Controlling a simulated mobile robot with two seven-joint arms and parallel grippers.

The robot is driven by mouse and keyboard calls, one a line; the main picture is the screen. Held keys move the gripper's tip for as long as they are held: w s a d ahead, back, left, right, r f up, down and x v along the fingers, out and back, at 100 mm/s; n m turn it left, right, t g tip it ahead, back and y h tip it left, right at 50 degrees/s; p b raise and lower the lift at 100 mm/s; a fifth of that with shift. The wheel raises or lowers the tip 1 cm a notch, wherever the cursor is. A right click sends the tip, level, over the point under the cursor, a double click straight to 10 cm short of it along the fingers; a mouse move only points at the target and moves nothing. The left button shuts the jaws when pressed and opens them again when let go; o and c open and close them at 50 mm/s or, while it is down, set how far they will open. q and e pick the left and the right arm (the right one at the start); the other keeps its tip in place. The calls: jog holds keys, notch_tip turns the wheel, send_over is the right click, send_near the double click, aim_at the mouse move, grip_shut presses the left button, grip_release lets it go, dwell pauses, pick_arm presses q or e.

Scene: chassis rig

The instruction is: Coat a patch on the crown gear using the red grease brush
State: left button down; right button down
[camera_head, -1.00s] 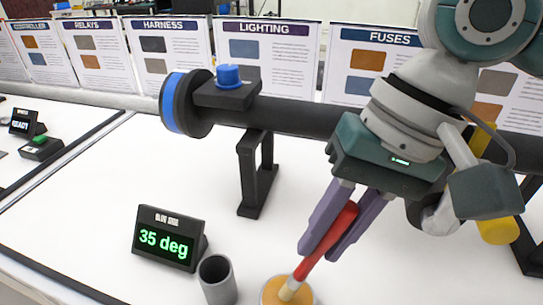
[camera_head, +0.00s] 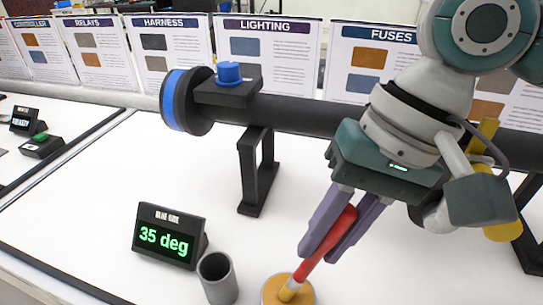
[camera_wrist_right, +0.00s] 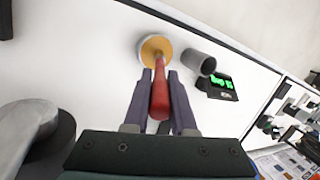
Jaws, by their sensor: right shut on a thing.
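The red grease brush (camera_head: 338,234) is held at a slant between the purple fingers of my right gripper (camera_head: 319,254). Its pale tip points down into a round dish with an orange-yellow surface (camera_head: 272,290). In the right wrist view the brush (camera_wrist_right: 160,96) lies between the two fingers (camera_wrist_right: 158,80), and its tip is over the dish (camera_wrist_right: 150,46). Whether the tip touches the surface is hard to tell. I cannot make out a crown gear for sure; my right arm covers part of the dark shaft. My left gripper is not in view.
A grey cup (camera_head: 218,279) stands close to the dish, beside a display reading 35 deg (camera_head: 170,236). A dark horizontal shaft (camera_head: 300,121) with a blue-ringed disc (camera_head: 174,101) spans the bench on black stands (camera_head: 250,175). Yellow parts (camera_head: 503,232) show behind my arm.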

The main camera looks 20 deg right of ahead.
dwell(0.7)
jog(key=shift+d+f+p, duration=0.1)
jog(key=shift+f+p, duration=0.05)
jog(key=shift+p, duration=0.45)
dwell(0.5)
dwell(0.5)
jog(key=shift+r+p, duration=0.8)
jog(key=shift+p, duration=0.25)
notch_tip(320, 180, up, 6)
jog(key=p, duration=0.7)
jog(key=shift+f+p, duration=0.15)
jog(key=shift+p, duration=0.15)
jog(key=shift+f, duration=0.1)
